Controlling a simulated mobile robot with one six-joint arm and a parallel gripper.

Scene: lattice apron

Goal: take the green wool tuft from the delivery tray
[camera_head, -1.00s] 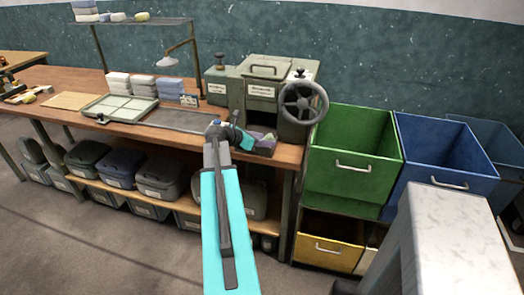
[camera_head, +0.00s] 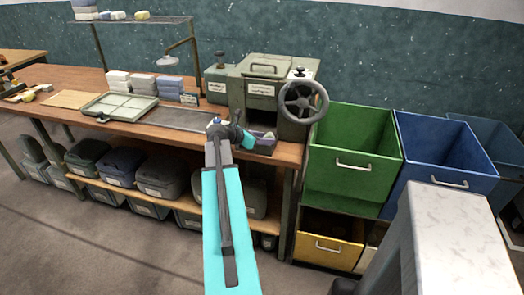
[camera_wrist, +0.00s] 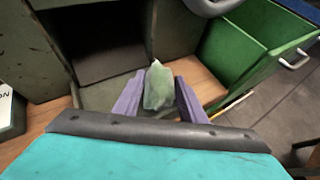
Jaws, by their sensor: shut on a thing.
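The green wool tuft (camera_wrist: 158,86) is a pale green, faceted lump in the wrist view. It sits between the two purple fingers of my gripper (camera_wrist: 160,80), which is shut on it. The gripper is in front of the dark opening of a grey-green machine (camera_head: 262,92). A grey-green flat surface, apparently the delivery tray (camera_wrist: 98,97), shows below and behind the tuft. I cannot tell whether the tuft still touches it. In the head view my gripper (camera_head: 264,138) is small at the bench's right end, and the tuft is not clear there.
The machine's handwheel (camera_head: 304,102) stands close to the right of the gripper. A green bin (camera_head: 352,172) and a blue bin (camera_head: 448,165) stand right of the workbench (camera_head: 180,134).

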